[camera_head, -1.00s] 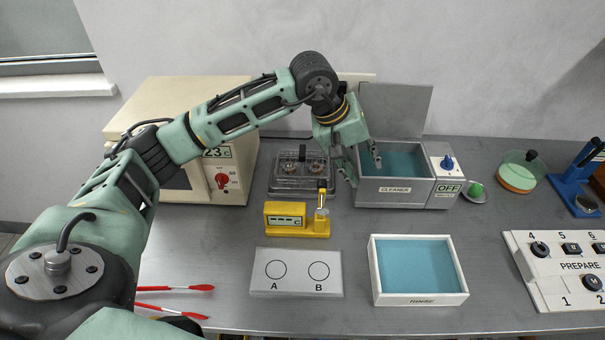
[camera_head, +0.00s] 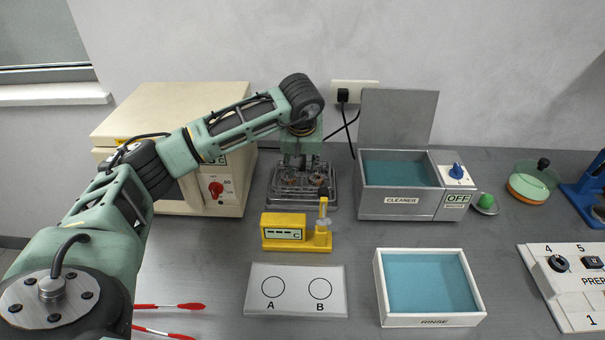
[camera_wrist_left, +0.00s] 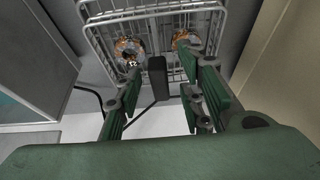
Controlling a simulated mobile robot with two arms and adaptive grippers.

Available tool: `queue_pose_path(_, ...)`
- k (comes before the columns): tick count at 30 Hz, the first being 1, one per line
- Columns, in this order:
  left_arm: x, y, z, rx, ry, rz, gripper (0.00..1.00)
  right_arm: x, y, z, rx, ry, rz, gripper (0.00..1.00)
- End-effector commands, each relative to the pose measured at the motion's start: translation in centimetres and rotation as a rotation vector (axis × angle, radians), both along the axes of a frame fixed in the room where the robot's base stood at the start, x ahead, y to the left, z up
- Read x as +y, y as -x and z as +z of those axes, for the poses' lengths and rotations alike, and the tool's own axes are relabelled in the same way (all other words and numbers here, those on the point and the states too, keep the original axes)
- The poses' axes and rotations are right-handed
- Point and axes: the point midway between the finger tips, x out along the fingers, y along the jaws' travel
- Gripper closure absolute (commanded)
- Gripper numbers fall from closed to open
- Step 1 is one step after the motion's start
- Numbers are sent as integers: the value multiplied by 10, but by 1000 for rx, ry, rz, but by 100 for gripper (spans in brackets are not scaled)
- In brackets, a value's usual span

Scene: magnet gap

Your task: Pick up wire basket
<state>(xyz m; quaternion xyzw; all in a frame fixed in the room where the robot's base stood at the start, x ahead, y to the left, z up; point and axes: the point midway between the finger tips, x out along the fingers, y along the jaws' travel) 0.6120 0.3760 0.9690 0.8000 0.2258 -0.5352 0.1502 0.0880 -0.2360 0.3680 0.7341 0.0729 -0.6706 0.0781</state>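The wire basket (camera_head: 303,200) sits on the bench behind the yellow meter. In the left wrist view its wire mesh (camera_wrist_left: 170,15) holds two copper-coloured ring-like parts, and its dark upright handle (camera_wrist_left: 157,78) stands in front of them. My left gripper (camera_head: 302,165) is over the basket, pointing down. In the wrist view my left gripper (camera_wrist_left: 157,88) is open, with the handle showing between its two fingers. I cannot tell whether the fingers touch it. My wrist hides the handle in the head view. My right gripper is not in view.
The cleaner (camera_head: 401,203), its lid up, stands right of the basket. A cream oven (camera_head: 170,97) stands to the left. The yellow meter (camera_head: 284,233), the A/B plate (camera_head: 296,306) and the rinse tray (camera_head: 383,296) are in front.

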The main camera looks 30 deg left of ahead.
Motion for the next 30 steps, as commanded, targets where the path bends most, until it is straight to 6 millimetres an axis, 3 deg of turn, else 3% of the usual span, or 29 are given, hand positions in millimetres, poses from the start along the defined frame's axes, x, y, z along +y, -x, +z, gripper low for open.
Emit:
queue_pose_path(9,1,-2,-6,0,1,0,65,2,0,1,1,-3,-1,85)
queue_pose_path(21,1,-2,-5,-1,1,1,100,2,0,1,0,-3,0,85)
queue_pose_path(30,1,-2,-5,-1,1,1,100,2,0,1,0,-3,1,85)
